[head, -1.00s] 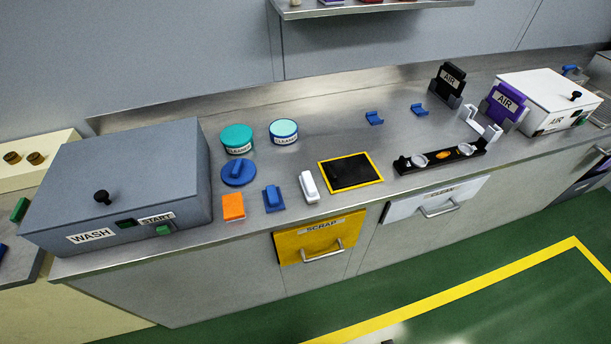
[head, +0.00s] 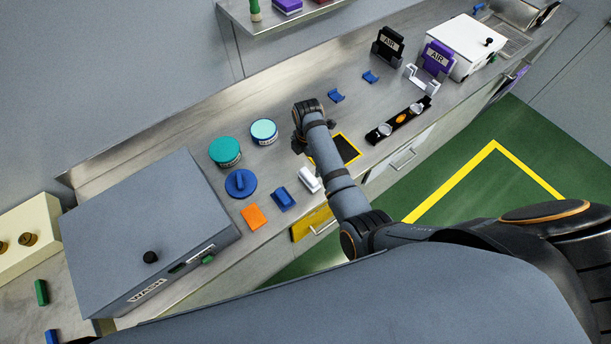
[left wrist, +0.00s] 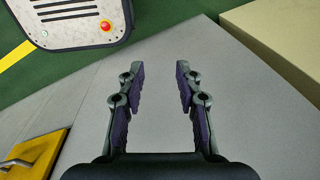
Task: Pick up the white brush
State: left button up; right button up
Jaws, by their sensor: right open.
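The white brush (head: 309,179) lies on the steel counter, between a blue block-shaped tool and the black pad with a yellow border. My right arm reaches over the counter just right of the brush. My right gripper (head: 312,125) is open above the counter, behind the brush in the picture and apart from it. Its fingertips are mostly hidden by the wrist. My left gripper (left wrist: 160,78) shows only in the left wrist view. It is open and empty, in front of a plain grey surface, and no brush shows there.
Left of the brush are the blue tool (head: 284,198), an orange block (head: 254,217) and a round blue piece (head: 241,183). Two cleaner tins (head: 225,151) stand behind. The black pad (head: 346,148) is partly covered by my arm. The grey wash box (head: 145,225) stands at left.

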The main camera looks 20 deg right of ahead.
aim_at(309, 175)
jog(key=f, duration=0.5)
jog(key=shift+s+d, duration=0.1)
jog(key=shift+d, duration=0.25)
jog(key=shift+f, duration=0.25)
jog(key=shift+a+f, duration=0.15)
jog(key=shift+f, duration=0.1)
notch_tip(309, 175, down, 5)
jog(key=b, duration=0.3)
jog(key=shift+s+b, duration=0.1)
jog(key=shift+b, duration=0.3)
pick_arm(q)
jog(key=f, duration=0.3)
jog(key=shift+w+d+f, duration=0.15)
jog(key=shift+w, duration=0.25)
pick_arm(e)
jog(key=shift+r, duration=0.15)
jog(key=shift+c, duration=0.4)
jog(key=c, duration=1)
pick_arm(q)
jog(key=shift+p, duration=0.3)
pick_arm(e)
jog(key=shift+r, duration=0.15)
jog(key=shift+c, duration=0.3)
